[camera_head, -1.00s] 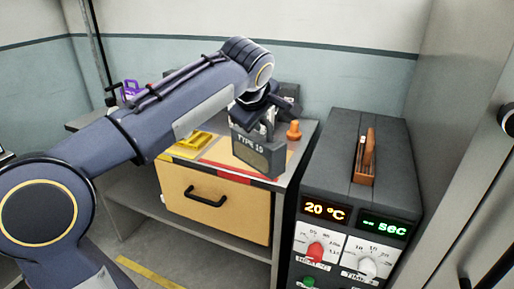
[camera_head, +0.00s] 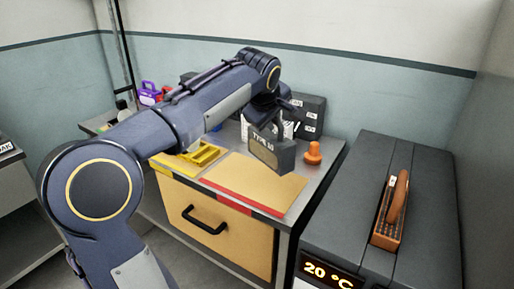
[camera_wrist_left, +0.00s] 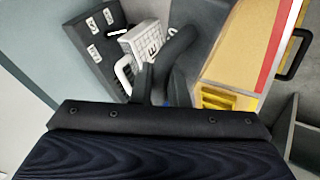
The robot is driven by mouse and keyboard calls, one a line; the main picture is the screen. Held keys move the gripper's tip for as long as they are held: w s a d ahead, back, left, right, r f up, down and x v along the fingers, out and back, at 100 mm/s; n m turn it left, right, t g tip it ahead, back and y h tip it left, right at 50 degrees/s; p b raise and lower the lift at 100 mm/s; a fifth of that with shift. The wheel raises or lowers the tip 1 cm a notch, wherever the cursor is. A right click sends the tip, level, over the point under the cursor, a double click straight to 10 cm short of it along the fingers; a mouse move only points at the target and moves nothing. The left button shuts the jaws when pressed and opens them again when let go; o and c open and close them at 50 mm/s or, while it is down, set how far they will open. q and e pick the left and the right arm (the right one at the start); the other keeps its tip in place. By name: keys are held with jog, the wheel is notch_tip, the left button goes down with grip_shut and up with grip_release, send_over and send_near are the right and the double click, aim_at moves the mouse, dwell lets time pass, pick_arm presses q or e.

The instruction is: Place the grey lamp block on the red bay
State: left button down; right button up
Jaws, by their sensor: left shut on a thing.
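The grey lamp block (camera_head: 272,153), a dark grey block lettered "TYPE 1…" with a tan face panel, hangs in my left gripper (camera_head: 272,118), which is shut on it. The block is slightly tilted and appears above the back part of the red bay. The red bay (camera_head: 243,190) is a tan panel with a red strip along its front edge, on the bench top. It also shows in the left wrist view (camera_wrist_left: 240,45). There the gripper fingers (camera_wrist_left: 158,85) are dark, and a dark grey body beyond them is probably the block. My right gripper is out of view.
A yellow tray-like piece (camera_head: 200,153) lies left of the bay. An orange knob-shaped object (camera_head: 313,153) stands at its right. A dark case (camera_head: 308,115) stands behind.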

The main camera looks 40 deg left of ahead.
aim_at(254, 140)
pick_arm(q)
jog(key=a+f, duration=0.3)
jog(key=a+f+b, duration=0.1)
jog(key=a+f, duration=0.1)
jog(key=shift+w+f, duration=0.15)
jog(key=shift+w, duration=0.15)
jog(key=f, duration=0.3)
jog(key=shift+a+f+b, duration=0.15)
jog(key=shift+a+b, duration=0.15)
jog(key=shift+a, duration=0.1)
jog(key=shift+f, duration=0.35)
jog(key=c, duration=1.4)
grip_release()
